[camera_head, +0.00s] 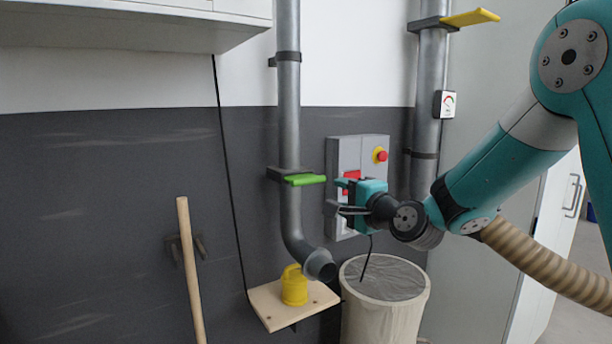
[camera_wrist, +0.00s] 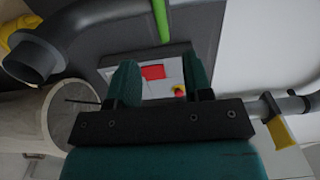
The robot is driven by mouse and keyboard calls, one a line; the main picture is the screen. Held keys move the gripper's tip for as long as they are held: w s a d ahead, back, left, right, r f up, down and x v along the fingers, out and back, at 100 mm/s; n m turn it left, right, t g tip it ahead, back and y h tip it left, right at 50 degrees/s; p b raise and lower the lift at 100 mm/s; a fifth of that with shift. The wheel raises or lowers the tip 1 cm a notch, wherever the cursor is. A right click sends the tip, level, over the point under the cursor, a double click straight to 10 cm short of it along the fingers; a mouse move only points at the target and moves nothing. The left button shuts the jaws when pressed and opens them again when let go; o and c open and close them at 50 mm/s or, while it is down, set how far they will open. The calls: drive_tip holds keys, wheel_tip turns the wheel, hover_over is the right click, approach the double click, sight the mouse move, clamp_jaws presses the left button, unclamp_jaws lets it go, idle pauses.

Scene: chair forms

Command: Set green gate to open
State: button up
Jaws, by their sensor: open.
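The green gate (camera_head: 305,180) is a flat green handle on a dark collar around the left grey duct pipe (camera_head: 289,120). It sticks out to the right of the pipe. It also shows at the top of the wrist view as a green bar (camera_wrist: 161,18). My gripper (camera_head: 341,198) is to the right of and slightly below the green handle, in front of the grey control box. In the wrist view my gripper (camera_wrist: 162,85) has its two teal fingers apart with nothing between them. The green bar lies beyond the fingertips, not touching them.
A control box (camera_head: 347,155) with a red button (camera_head: 381,156) is on the wall behind my gripper. A yellow gate (camera_head: 470,18) is on the right pipe. A yellow can (camera_head: 294,288) stands on a wooden shelf (camera_head: 268,306). A bin (camera_head: 384,315) stands below my gripper.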

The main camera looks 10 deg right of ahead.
sight(310, 182)
drive_tip(key=p+x, duration=0.6)
drive_tip(key=x, duration=0.8)
drive_tip(key=shift+w+a, duration=0.2)
drive_tip(key=shift+w, duration=0.15)
